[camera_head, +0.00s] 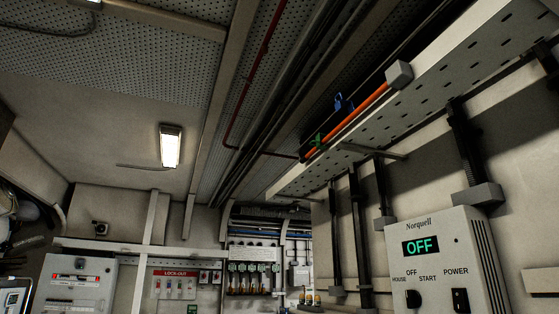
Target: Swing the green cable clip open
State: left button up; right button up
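The green cable clip (317,140) is small and sits high up near the far end of an orange cable (350,121), beside a perforated overhead tray (440,90). It is too small to tell whether it is open or shut. A blue clip (343,103) stands at the same cable, nearer to me. Neither of my grippers is in the head view.
A grey box (399,74) sits at the cable's near end. A Norquell control cabinet (447,262) showing OFF stands at the lower right. A lock-out board (175,284) and a grey panel (76,285) are at the lower left. A ceiling lamp (170,146) glows.

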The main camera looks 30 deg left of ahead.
aim_at(319, 147)
jog(key=k+l+u, duration=0.1)
jog(key=u, duration=0.65)
